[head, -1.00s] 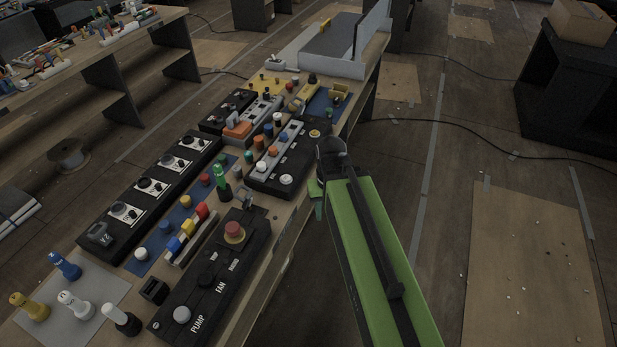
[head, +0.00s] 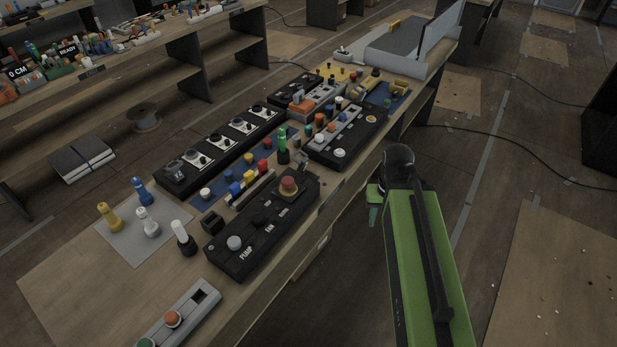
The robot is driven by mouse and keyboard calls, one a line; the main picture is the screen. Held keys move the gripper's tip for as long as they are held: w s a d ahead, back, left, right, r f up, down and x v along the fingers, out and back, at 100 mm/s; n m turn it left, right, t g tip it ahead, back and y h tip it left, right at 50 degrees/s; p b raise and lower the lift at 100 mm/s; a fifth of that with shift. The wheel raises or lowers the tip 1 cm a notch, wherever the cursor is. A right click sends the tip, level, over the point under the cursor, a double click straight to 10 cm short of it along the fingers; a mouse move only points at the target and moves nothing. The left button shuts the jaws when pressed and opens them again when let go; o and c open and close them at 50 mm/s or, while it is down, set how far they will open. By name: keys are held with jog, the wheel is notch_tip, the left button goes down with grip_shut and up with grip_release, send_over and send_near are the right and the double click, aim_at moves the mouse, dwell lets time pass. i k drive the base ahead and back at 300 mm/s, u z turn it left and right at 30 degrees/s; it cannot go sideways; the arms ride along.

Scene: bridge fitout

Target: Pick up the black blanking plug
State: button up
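I cannot tell for sure which item is the black blanking plug. A small black block (head: 212,222) sits on the bench between the dark-based white handle and the PUMP/FAN panel. A small dark round piece (head: 375,72) also shows by the blue mat at the far end of the bench. My gripper (head: 374,207) hangs off the bench's right edge, beyond the end of my green arm and apart from both pieces. My arm hides most of it, so its opening does not show.
The black PUMP/FAN panel (head: 263,226) with a red mushroom button lies on the bench (head: 75,285). Yellow, blue and white handles stand on a grey mat (head: 128,245). A grey box (head: 180,322) with buttons is at the near end. Floor right of the bench is open, with a cable (head: 520,140).

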aim_at(257, 219)
jog(key=z, duration=0.1)
jog(key=k, duration=0.5)
jog(key=u, duration=0.65)
jog(key=i, duration=1)
jog(key=u, duration=1.4)
jog(key=k, duration=0.55)
jog(key=u, duration=0.5)
jog(key=i, duration=0.5)
